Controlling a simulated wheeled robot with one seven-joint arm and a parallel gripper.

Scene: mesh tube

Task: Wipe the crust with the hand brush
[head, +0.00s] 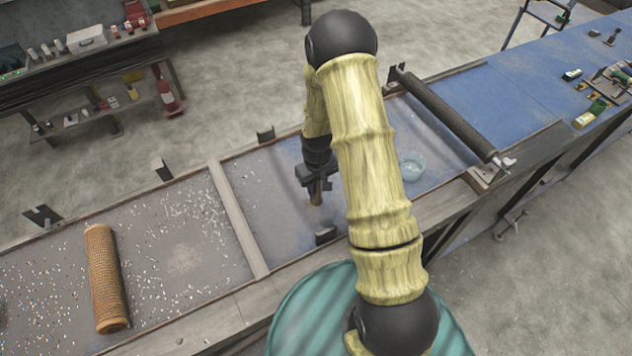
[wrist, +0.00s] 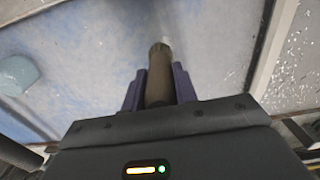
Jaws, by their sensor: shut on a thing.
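My gripper (head: 316,180) hangs over the middle bay of the long bench. It is shut on the hand brush (wrist: 158,90), whose olive-brown handle sits between the two purple fingers in the wrist view. The bristles are hidden, and I cannot tell whether they touch the surface. Pale flecks that look like crust (head: 190,225) are scattered over the grey left bay. Fewer flecks show in the middle bay. A tan mesh tube (head: 104,278) lies in the left bay. A dark mesh tube (head: 446,118) spans the right part of the bench.
A wooden divider (head: 238,218) separates the left and middle bays. A teal round surface (head: 310,310) is at the bottom. Tools lie on the blue bench (head: 540,75) at far right.

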